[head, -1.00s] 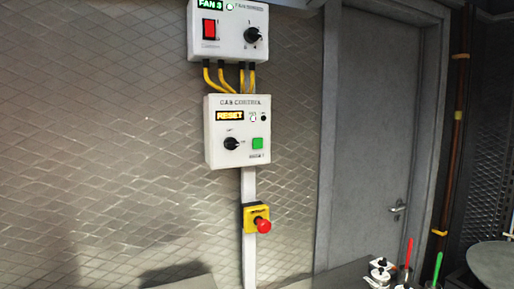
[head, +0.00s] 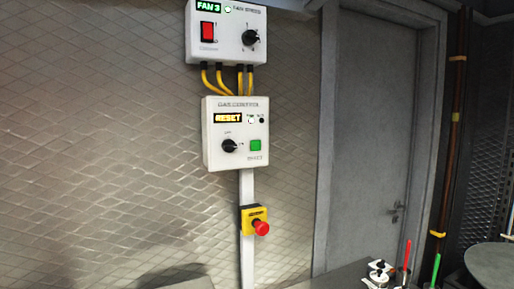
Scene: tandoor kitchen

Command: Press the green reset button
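The box's display (head: 228,118) reads RESET in lit orange letters. A black rotary knob (head: 230,146) sits left of the green button. My gripper is not in view.
Above is a fan speed box (head: 228,45) with a red switch (head: 208,32) and a black knob (head: 250,37). Yellow cables (head: 226,80) join the boxes. Below is a red emergency stop (head: 261,228) on a yellow housing. A grey door (head: 370,130) is at right; utensils (head: 406,262) stand lower right.

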